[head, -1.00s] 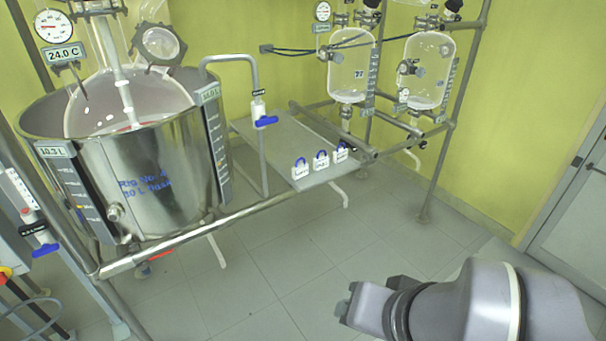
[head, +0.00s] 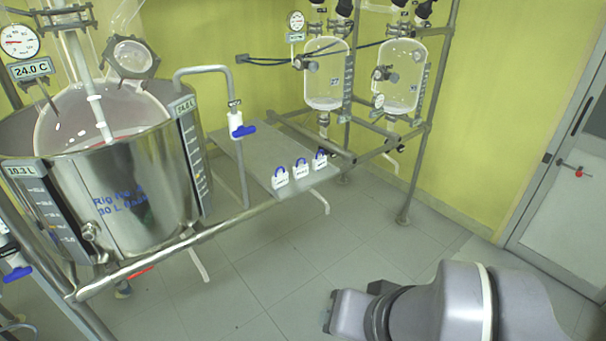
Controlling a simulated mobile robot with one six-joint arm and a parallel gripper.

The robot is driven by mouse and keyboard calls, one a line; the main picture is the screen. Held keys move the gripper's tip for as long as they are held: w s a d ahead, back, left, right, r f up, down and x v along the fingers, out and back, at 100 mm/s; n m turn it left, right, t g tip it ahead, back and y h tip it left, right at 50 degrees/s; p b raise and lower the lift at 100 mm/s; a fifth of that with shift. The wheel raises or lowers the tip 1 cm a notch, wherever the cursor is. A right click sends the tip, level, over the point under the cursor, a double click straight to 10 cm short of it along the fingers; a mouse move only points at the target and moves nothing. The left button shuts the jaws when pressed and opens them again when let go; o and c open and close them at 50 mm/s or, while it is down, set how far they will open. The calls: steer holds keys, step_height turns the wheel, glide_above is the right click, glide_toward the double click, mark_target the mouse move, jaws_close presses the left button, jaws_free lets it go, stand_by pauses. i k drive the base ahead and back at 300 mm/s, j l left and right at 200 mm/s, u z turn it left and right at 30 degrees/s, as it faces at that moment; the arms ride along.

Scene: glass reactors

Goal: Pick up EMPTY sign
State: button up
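Three small white signs with blue loop handles stand in a row on a grey shelf (head: 228,141). They are the left sign (head: 280,181), the middle sign (head: 301,172) and the right sign (head: 320,163). Their lettering is too small to read, so I cannot tell which one is EMPTY. My gripper (head: 334,311) is at the bottom of the view, in front of and below the shelf, well apart from the signs. Its fingers are seen from behind and partly hidden, so I cannot tell whether it is open.
A large steel bath (head: 135,195) with a glass vessel stands at the left. A metal rail (head: 180,245) runs along the shelf's front. Two glass reactors (head: 326,75) hang on a pipe frame behind. A door (head: 565,190) is at the right. The middle floor is clear.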

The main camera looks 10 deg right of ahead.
mark_target(279, 180)
steer(key=i+j+z, duration=0.35)
steer(key=i+j, duration=0.15)
steer(key=i, duration=0.2)
steer(key=i+j+z, duration=0.4)
steer(key=i+j, duration=0.25)
